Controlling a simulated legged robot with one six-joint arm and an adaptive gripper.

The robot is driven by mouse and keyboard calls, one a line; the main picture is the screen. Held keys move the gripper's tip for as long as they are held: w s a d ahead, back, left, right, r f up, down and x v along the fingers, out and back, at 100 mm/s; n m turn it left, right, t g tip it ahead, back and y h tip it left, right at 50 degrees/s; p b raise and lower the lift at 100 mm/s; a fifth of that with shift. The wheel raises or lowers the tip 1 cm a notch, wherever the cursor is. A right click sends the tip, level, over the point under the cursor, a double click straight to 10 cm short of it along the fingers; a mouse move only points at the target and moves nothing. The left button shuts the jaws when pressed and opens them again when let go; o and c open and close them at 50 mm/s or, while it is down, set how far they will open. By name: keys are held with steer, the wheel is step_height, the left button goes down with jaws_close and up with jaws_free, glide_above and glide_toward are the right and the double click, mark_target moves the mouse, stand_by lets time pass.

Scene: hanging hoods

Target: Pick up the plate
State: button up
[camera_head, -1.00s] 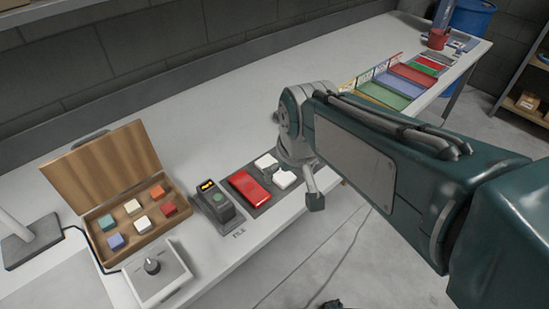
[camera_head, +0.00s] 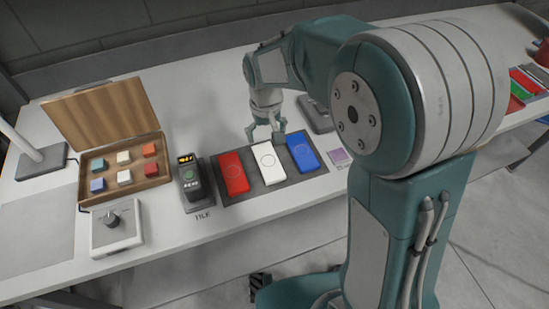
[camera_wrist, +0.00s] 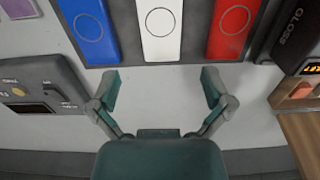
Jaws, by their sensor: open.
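Three flat rectangular plates, each marked with a circle, lie side by side on a dark grey tray (camera_head: 272,192): a red plate (camera_head: 233,180), a white plate (camera_head: 268,173) and a blue plate (camera_head: 302,160). They also show along the top of the wrist view, blue (camera_wrist: 90,30), white (camera_wrist: 160,40) and red (camera_wrist: 234,35). My gripper (camera_head: 266,134) is open and empty, just behind the tray on the wall side. In the wrist view my gripper (camera_wrist: 160,78) has its fingers spread, with the white plate ahead, roughly centred between them and apart from them.
A dark device with a lit display (camera_head: 190,183) stands left of the tray. Further left are an open wooden box (camera_head: 155,183) of coloured blocks and a white dial box (camera_head: 118,240). A grey device (camera_head: 315,116) stands behind the tray. A purple square (camera_head: 338,155) lies to its right.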

glide_above(268, 160)
steer(key=a, duration=0.1)
step_height(268, 160, down, 5)
steer(key=shift+w+r, duration=0.15)
steer(key=f, duration=0.1)
steer(key=d+f, duration=0.1)
steer(key=f, duration=0.2)
steer(key=shift+s+d+f, duration=0.2)
steer(key=shift+s+d, duration=0.05)
steer(key=shift+a+f, duration=0.15)
steer(key=shift+f, duration=0.25)
steer(key=shift+a, duration=0.25)
steer(key=shift+c, duration=0.3)
steer(key=c, duration=1)
steer(key=shift+d, duration=0.2)
